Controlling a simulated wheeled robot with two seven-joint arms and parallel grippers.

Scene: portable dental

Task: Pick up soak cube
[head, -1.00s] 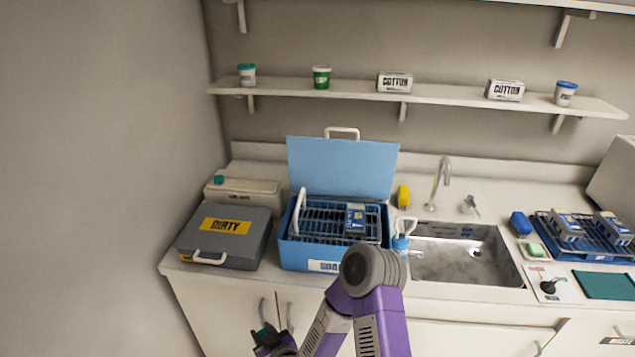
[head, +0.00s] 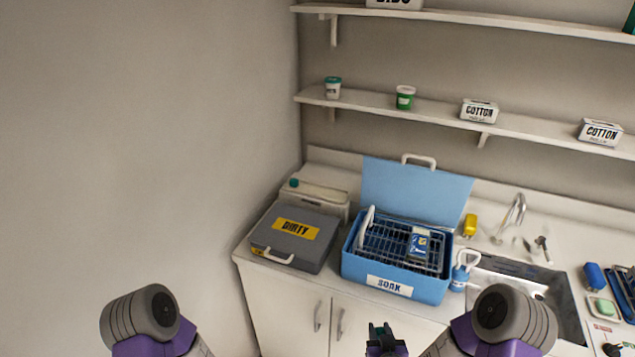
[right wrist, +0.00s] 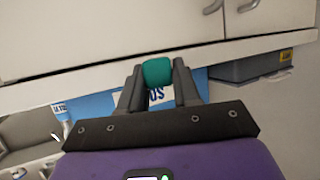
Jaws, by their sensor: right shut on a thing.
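My right gripper (right wrist: 158,92) is shut on a small teal cube (right wrist: 157,71), which shows between its two fingertips in the right wrist view. I take this to be the soak cube. In the head view, the right gripper (head: 384,334) is low in the picture, in front of the counter and below the blue SOAK box (head: 350,263). It is dark there, and the cube is hard to make out. The SOAK box has its lid up and holds a wire rack with a blue-labelled packet on it. My left gripper is out of view; only part of its arm shows.
A closed grey DIRTY case (head: 325,258) stands left of the SOAK box. A white container with a teal knob (head: 325,200) is behind it. A blue-and-white bottle (head: 461,276) and the sink (head: 545,290) are to the right. Cupboard doors (head: 275,310) are below the counter.

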